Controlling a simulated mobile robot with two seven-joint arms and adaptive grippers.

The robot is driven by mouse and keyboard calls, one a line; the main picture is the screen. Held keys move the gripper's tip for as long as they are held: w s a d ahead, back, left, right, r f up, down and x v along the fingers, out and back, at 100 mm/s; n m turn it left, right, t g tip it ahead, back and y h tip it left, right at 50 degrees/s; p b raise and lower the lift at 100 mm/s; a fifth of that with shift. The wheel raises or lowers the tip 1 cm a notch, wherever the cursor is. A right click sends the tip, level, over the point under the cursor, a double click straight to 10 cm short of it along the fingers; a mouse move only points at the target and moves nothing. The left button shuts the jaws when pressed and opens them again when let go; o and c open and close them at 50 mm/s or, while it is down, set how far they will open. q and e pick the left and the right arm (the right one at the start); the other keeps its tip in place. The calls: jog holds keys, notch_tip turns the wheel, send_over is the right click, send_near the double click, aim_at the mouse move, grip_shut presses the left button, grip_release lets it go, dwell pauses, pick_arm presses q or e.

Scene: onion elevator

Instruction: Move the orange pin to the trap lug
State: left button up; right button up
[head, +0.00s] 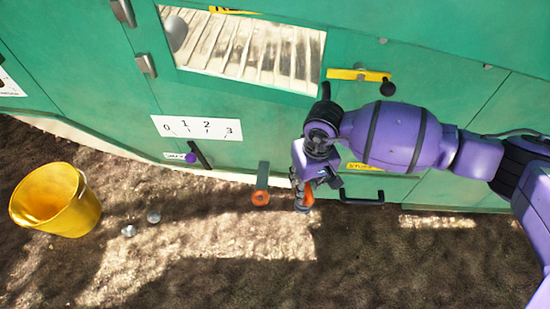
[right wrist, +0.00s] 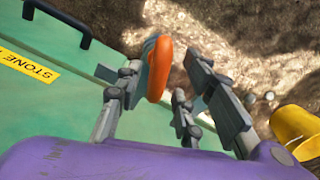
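My right gripper (head: 303,188) is low in front of the green machine panel in the head view. In the right wrist view its fingers (right wrist: 170,95) are spread apart. An orange piece (right wrist: 160,68) stands between them, nearer the left finger, with a gap to the right finger; contact on the left is unclear. This orange piece also shows in the head view (head: 308,194), partly hidden by the gripper. An orange ring (head: 261,198) sits at the bottom of a grey lug (head: 263,175) left of the gripper. I cannot tell which orange piece is the pin. My left gripper is not in view.
A black handle (head: 362,200) is on the panel to the right, near a yellow label. A purple-knobbed lever (head: 191,158) is below a 0–3 scale (head: 197,128). A yellow bucket (head: 57,200) and two small pale round objects are on the dirt, left. The ground in front is clear.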

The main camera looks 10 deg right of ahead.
notch_tip(320, 180, up, 8)
jog(key=shift+d+f, duration=0.15)
jog(key=shift+f, duration=0.1)
dwell(0.7)
